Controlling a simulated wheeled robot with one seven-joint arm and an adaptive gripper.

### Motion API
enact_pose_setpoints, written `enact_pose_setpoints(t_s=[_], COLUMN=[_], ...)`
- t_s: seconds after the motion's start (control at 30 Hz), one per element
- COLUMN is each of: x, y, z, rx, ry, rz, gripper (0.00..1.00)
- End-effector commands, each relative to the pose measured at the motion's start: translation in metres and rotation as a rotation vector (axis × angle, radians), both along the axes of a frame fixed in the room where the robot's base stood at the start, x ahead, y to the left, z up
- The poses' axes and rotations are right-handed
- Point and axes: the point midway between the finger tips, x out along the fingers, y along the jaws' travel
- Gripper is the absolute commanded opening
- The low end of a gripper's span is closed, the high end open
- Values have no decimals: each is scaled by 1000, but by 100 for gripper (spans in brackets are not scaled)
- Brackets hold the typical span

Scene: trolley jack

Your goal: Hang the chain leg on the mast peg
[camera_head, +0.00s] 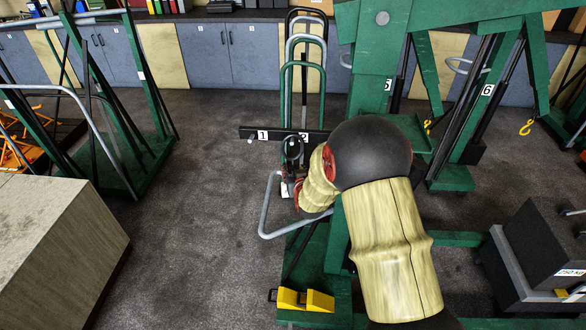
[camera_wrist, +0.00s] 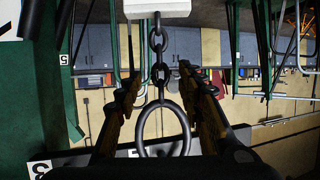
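The dark chain leg (camera_wrist: 158,75), several links with a large ring (camera_wrist: 162,133) at one end, lies between my gripper's fingers (camera_wrist: 160,75) in the wrist view. Gaps show on both sides, so the fingers look open around it. A white tag (camera_wrist: 160,9) is at the chain's other end; in the head view the tag (camera_head: 285,190) is below my gripper (camera_head: 291,165). A dark crossbar (camera_head: 262,134) with number labels and a small peg (camera_head: 250,140) is behind my gripper. In the wrist view the ring is before the bar; whether a peg passes through it cannot be told.
A green steel frame (camera_head: 376,45) with numbered posts rises to the right of the bar. Tube-handled trolleys (camera_head: 303,80) stand behind it. A yellow wheel chock (camera_head: 305,300) is on the green base. A large grey block (camera_head: 60,245) is at left; floor between is clear.

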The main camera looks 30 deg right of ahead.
Motion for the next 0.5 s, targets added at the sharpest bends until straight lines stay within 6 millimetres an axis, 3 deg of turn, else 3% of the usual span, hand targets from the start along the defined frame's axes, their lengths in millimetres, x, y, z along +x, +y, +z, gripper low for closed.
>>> enact_pose_setpoints(t_s=[0.3, 0.5], x=[-49, -69], y=[17, 23], z=[23, 32], rx=[-1, -1], ry=[-3, -3], rz=[0, 0], gripper=[38, 38])
